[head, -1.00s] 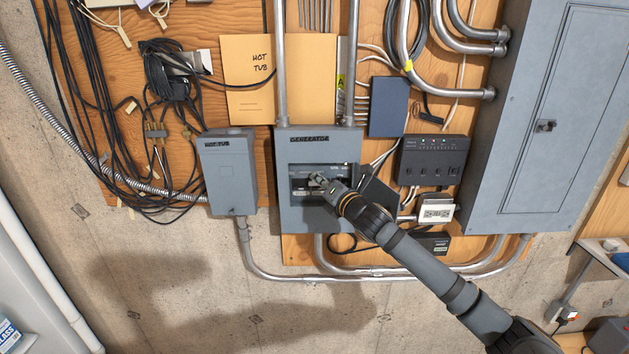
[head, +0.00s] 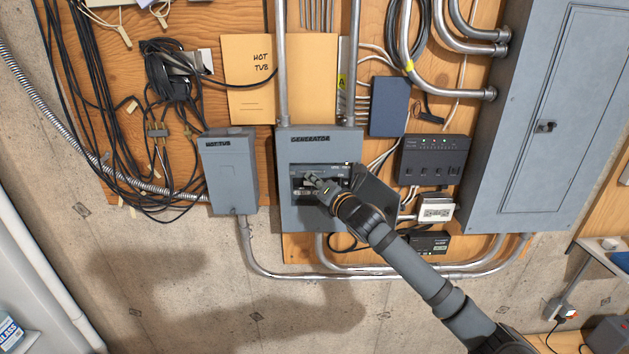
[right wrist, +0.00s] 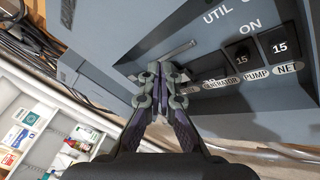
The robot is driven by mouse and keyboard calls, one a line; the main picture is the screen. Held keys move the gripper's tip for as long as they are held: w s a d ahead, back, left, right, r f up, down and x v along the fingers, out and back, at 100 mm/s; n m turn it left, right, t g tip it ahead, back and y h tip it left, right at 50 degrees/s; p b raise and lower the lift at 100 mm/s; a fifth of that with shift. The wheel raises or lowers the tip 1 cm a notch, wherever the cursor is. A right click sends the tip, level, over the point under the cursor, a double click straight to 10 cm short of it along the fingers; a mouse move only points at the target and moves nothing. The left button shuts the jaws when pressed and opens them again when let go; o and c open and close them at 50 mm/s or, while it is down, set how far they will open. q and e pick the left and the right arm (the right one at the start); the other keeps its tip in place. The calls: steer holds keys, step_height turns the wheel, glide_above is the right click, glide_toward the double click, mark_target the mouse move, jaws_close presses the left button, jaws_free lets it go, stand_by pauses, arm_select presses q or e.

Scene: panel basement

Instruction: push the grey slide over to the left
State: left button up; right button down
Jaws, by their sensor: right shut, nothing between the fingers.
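The grey generator box (head: 320,142) hangs on the board with a dark recess in its front. My right gripper (head: 309,179) is at this recess, its fingers together and empty. In the right wrist view the closed fingertips (right wrist: 156,73) are at the left part of the recess, by a thin light-grey bar (right wrist: 178,51), which may be part of the slide. I cannot tell whether they touch it. The fingers hide part of the recess. Black breakers (right wrist: 241,58) marked 15 sit to the right, near labels reading UTIL, ON, GENERATOR and PUMP. My left gripper is not in view.
A smaller grey hot tub box (head: 229,175) is left of the generator box. The generator box's dark open cover (head: 375,190) is beside my right gripper. A black box (head: 433,160) with small lights and a large grey panel (head: 545,120) are further right. Metal conduit runs below.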

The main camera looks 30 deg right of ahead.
steer(key=shift+s+d, duration=0.15)
steer(key=shift+d, duration=0.05)
stand_by(0.5)
steer(key=s+a, duration=0.3)
steer(key=s, duration=0.3)
steer(key=shift+a+b, duration=0.3)
steer(key=shift+a, duration=0.05)
steer(key=shift+f, duration=0.1)
stand_by(0.3)
